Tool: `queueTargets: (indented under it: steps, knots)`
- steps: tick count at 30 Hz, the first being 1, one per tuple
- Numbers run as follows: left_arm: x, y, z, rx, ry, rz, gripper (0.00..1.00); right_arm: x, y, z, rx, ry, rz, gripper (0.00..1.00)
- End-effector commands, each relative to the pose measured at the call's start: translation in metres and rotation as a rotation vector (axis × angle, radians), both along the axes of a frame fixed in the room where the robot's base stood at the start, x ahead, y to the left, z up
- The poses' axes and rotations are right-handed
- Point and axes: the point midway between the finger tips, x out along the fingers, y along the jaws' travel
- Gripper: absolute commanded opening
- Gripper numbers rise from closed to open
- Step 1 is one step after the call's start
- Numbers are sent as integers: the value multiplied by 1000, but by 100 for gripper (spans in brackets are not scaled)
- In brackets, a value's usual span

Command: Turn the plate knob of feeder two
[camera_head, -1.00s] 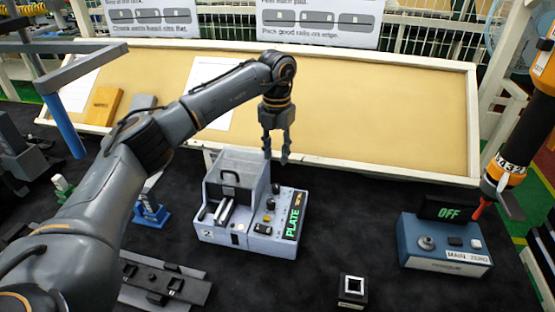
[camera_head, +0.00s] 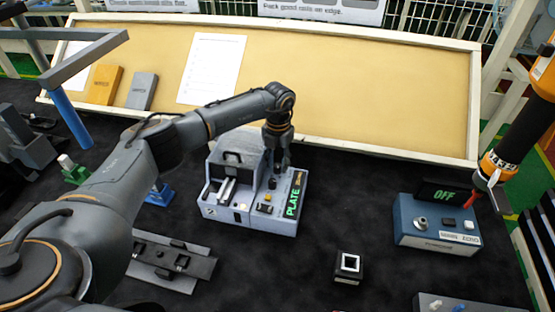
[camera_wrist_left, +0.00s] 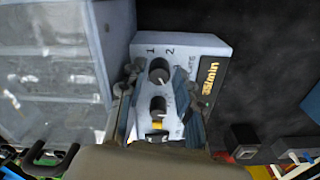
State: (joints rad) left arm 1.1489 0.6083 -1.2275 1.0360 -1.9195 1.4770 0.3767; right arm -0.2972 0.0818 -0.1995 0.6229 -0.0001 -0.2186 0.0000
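Feeder two (camera_head: 240,215) is a pale grey box with a "2" on its front, a clear-lidded bin and a control panel with a green PLATE display (camera_head: 293,200). My left gripper (camera_head: 277,164) points down over the panel. In the left wrist view, two dark round knobs, an upper one (camera_wrist_left: 159,70) near the marks 1 and 2 and a lower one (camera_wrist_left: 158,104), show between its spread fingers (camera_wrist_left: 155,80). I cannot tell whether the fingers touch a knob.
A blue box (camera_head: 435,222) with an OFF display stands at the right. A small black block with a white square top (camera_head: 348,267) lies in front. A dark rail fixture (camera_head: 170,262) lies left of it. A tan board (camera_head: 350,90) stands behind.

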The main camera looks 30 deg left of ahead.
Motion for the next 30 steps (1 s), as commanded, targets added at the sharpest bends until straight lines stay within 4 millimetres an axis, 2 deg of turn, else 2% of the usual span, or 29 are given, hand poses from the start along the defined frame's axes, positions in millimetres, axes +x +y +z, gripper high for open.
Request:
queueTargets:
  steps: [4,11,12,17,30]
  knots:
    - [0,0,-7,1,0,0,34,0,4,2,5,1,-2,47]
    - [0,0,-9,1,0,0,34,-1,5,2,6,2,-2,47]
    - [0,0,-9,1,0,0,32,-2,5,2,6,3,-2,47]
    - [0,0,-8,1,0,0,0,-3,5,2,5,5,-2,47]
    - [0,0,-10,1,-1,-68,0,-5,0,-9,-1,9,0,47]
